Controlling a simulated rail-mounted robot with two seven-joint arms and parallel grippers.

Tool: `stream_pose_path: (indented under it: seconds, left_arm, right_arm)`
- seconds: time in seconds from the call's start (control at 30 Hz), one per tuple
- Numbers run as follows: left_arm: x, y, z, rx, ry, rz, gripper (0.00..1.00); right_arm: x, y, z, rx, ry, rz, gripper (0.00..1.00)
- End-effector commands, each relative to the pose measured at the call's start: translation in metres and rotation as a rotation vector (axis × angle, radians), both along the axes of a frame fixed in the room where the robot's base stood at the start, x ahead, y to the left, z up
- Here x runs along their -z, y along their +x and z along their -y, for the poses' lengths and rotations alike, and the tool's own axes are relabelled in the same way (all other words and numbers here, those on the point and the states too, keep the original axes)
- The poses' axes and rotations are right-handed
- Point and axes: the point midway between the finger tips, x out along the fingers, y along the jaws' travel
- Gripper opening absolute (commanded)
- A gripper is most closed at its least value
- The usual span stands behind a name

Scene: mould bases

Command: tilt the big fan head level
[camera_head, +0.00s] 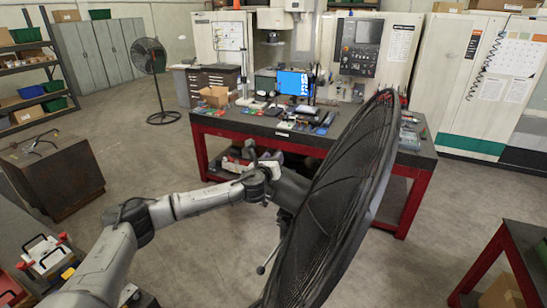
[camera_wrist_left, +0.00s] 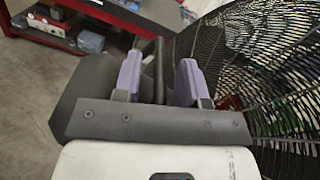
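The big fan head (camera_head: 340,200) is a large dark round wire cage, seen nearly edge-on close in front of me and leaning, its top toward the upper right. Its dark motor housing (camera_head: 291,189) is on the cage's left side. My left gripper (camera_head: 268,168) is at this housing, partly hidden by its own wrist. In the left wrist view my gripper's purple finger pads (camera_wrist_left: 159,78) stand apart, with a thin dark bar (camera_wrist_left: 158,68) between them and gaps seeming to show on both sides. The cage (camera_wrist_left: 275,60) is close on the right there. My right gripper is not seen.
A red-framed workbench (camera_head: 225,122) with a monitor, boxes and tools stands behind the fan. A smaller standing fan (camera_head: 149,56) is at the back left. A dark metal block (camera_head: 55,175) is at left, another red-framed table (camera_head: 525,250) at lower right. Floor between is clear.

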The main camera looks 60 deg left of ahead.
Motion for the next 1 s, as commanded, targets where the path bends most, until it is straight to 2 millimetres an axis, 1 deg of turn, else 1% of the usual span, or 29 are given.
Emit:
stream_pose_path:
  seconds: [0.37,0.77,1.0]
  left_arm:
    - [-0.0001,0.0018,-0.0014,0.000,0.001,0.000,0.38]
    - [-0.0003,0.0016,-0.0014,0.000,0.001,0.000,0.00]
    - [-0.0003,0.0016,-0.0014,0.000,0.001,0.000,0.00]
  right_arm:
    - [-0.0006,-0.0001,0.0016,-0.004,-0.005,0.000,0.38]
    - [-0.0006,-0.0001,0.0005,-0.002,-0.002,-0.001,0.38]
    - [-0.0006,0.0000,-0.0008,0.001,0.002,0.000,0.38]
